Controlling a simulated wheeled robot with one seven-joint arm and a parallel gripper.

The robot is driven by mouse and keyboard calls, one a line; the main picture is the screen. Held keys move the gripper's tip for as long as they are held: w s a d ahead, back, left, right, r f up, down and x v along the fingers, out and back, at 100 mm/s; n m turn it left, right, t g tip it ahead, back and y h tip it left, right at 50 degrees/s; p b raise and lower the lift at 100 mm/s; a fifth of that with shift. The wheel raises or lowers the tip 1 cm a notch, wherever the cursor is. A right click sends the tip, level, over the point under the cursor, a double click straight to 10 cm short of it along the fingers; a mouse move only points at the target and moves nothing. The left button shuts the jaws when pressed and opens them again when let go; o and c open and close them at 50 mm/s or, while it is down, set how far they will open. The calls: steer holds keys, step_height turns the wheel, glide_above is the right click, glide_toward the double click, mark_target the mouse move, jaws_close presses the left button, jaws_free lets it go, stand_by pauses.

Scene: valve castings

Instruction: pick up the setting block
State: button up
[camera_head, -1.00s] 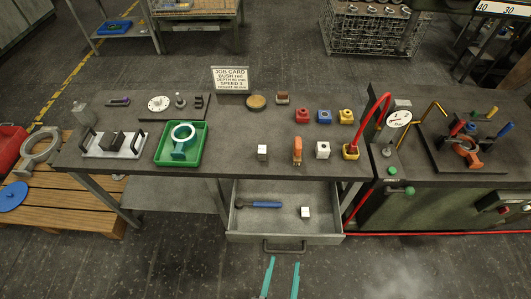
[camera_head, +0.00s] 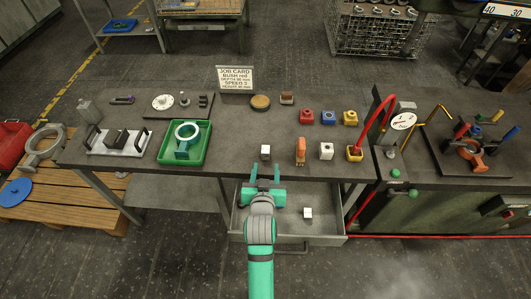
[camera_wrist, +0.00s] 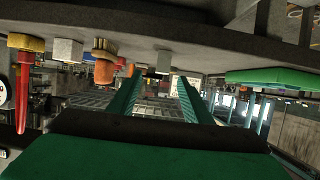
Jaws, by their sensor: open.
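I cannot tell for sure which block is the setting block. A small pale metal block (camera_head: 265,151) stands upright near the bench's front edge; it also shows in the wrist view (camera_wrist: 163,62). A wider white block with a dark hole on top (camera_head: 326,151) stands to its right, past an orange tool. Another small white block (camera_head: 308,213) lies in the open drawer. My gripper (camera_head: 265,172) is open and empty at the bench's front edge, its two fingers pointing at the small pale block without touching it. The wrist view shows the fingers (camera_wrist: 154,95) apart.
A green tray (camera_head: 203,157) with a ring-shaped part is to the left. The open drawer (camera_head: 328,228) juts out under my arm. Bare bench top lies behind the pale block.

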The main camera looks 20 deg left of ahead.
mark_target(265, 154)
steer(key=x, duration=1.1)
steer(key=shift+w+a+r, duration=0.25)
steer(key=shift+a, duration=0.15)
steer(key=shift+r, duration=0.1)
jaws_close()
